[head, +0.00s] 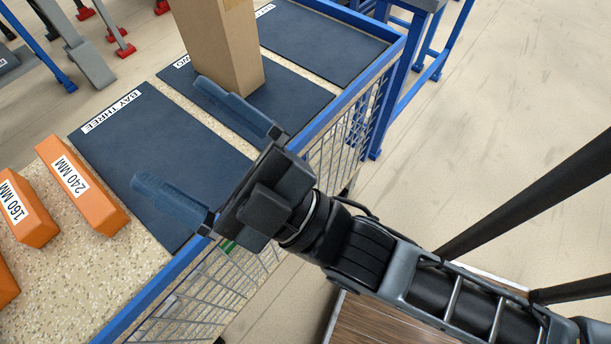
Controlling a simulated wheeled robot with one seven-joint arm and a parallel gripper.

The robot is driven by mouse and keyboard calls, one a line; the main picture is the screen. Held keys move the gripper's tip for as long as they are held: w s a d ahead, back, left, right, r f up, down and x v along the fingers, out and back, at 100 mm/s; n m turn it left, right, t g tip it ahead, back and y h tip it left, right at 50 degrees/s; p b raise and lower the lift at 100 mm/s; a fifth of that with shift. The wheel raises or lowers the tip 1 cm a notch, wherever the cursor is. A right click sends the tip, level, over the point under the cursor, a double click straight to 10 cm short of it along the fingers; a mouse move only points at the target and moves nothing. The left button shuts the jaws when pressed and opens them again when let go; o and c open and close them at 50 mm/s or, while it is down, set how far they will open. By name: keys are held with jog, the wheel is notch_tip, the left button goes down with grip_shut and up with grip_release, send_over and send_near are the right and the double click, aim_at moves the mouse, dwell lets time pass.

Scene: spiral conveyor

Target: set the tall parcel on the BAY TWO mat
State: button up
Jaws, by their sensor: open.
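The tall parcel (217,45) is a brown cardboard box standing upright on the middle dark mat (287,97); its top is cut off by the frame. That mat's label is partly hidden by the parcel, with only its end letters readable, matching BAY TWO. My gripper (168,140) is open and empty, its two blue-grey fingers spread wide over the BAY THREE mat and the near edge of the middle mat. The upper finger's tip appears close in front of the parcel's lower part; I cannot tell whether they touch.
The BAY THREE mat (150,165) is bare to the left, and another dark mat (315,40) is bare at the upper right. Orange blocks marked 240 MM (83,186) and 160 MM (27,208) lie at the left. A blue rail (345,95) with wire mesh edges the table.

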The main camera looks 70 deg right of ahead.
jog(key=s+d+f+m+g, duration=0.3)
jog(key=s+f+g, duration=0.2)
jog(key=s, duration=0.3)
jog(key=s+d+f+m+g, duration=0.3)
jog(key=s+f+m+g, duration=0.1)
jog(key=s+f, duration=0.3)
jog(key=shift+s+f+m+g, duration=0.3)
jog(key=shift+s+g, duration=0.1)
jog(key=shift+s, duration=0.85)
jog(key=shift+r, duration=0.15)
